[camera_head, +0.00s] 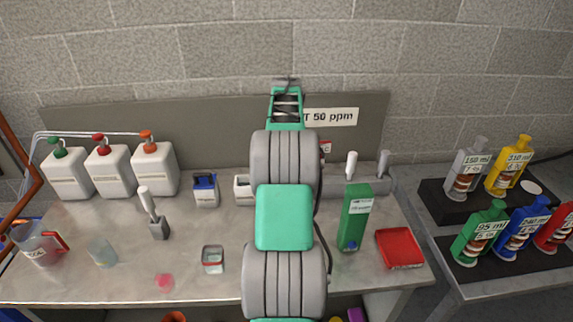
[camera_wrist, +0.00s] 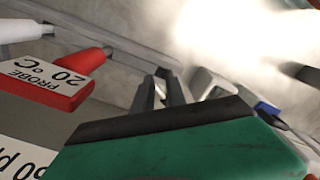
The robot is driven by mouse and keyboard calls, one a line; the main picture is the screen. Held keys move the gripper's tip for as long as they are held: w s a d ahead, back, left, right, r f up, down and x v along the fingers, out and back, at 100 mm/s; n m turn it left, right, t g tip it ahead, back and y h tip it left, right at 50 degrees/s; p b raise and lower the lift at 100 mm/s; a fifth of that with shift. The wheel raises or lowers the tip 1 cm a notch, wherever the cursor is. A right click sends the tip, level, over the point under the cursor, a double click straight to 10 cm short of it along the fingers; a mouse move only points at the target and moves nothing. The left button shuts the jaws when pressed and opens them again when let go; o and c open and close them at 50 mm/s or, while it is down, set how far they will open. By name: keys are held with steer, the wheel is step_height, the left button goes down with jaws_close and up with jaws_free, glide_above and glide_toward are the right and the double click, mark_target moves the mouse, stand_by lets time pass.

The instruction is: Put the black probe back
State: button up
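I cannot clearly make out the black probe in either view. A dark rod end (camera_wrist: 303,73) shows at the right edge of the wrist view; I cannot tell whether it is the probe. A red holder labelled "PROBE 20 °C" (camera_wrist: 42,82) is at the left of the wrist view, upside down. My gripper (camera_head: 286,84) is raised in front of the backboard in the head view, left of the "50 ppm" sign. Its grey fingers (camera_wrist: 163,88) stand close together in the wrist view; whether they hold anything is unclear. My arm hides the bench's middle.
White jugs (camera_head: 110,168) stand at the bench's back left. A white-handled tool in a grey holder (camera_head: 158,229), a glass dish (camera_head: 213,260), a green box (camera_head: 354,215) and a red tray (camera_head: 401,249) occupy the bench. Bottles (camera_head: 484,230) stand on the right. A dark cable (camera_head: 326,245) runs beside my arm.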

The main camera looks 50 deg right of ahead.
steer(key=o, duration=0.6)
steer(key=shift+o, duration=0.2)
